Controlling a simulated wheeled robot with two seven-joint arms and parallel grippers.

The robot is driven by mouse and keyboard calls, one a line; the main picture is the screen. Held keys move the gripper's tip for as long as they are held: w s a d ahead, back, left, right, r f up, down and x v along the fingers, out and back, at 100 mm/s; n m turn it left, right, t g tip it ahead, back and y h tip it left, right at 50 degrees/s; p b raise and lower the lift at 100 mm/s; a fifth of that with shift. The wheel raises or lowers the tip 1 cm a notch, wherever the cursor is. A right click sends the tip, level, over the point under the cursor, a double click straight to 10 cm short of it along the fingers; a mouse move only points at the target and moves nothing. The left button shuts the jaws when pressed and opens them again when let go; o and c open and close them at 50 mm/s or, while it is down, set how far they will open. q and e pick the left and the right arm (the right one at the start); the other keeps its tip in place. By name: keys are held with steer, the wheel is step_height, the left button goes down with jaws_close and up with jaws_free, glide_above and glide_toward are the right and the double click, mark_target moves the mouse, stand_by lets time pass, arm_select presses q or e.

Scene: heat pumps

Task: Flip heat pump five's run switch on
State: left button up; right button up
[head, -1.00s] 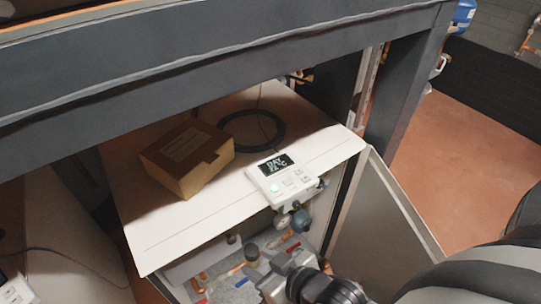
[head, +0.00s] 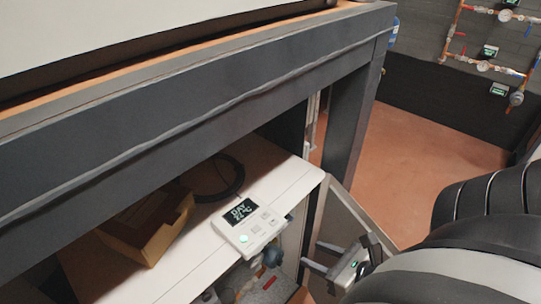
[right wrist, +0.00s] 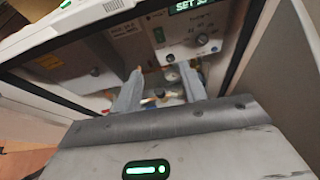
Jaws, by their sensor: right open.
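A white heat pump cabinet (head: 122,278) stands under the dark frame with its front open. My left gripper is not in view.
A white thermostat (head: 248,228) with a lit display sits on the cabinet top beside a cardboard box (head: 150,228) and a black cable coil (head: 222,178). The open door (head: 345,218) is at the right. A dark frame beam (head: 200,120) crosses above. Pipes (head: 485,66) line the back wall.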

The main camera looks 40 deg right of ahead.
steer(key=p+x, duration=0.1)
steer(key=x, duration=1.4)
steer(key=shift+w+f+n, duration=0.3)
steer(key=shift+n, duration=0.1)
jaws_close()
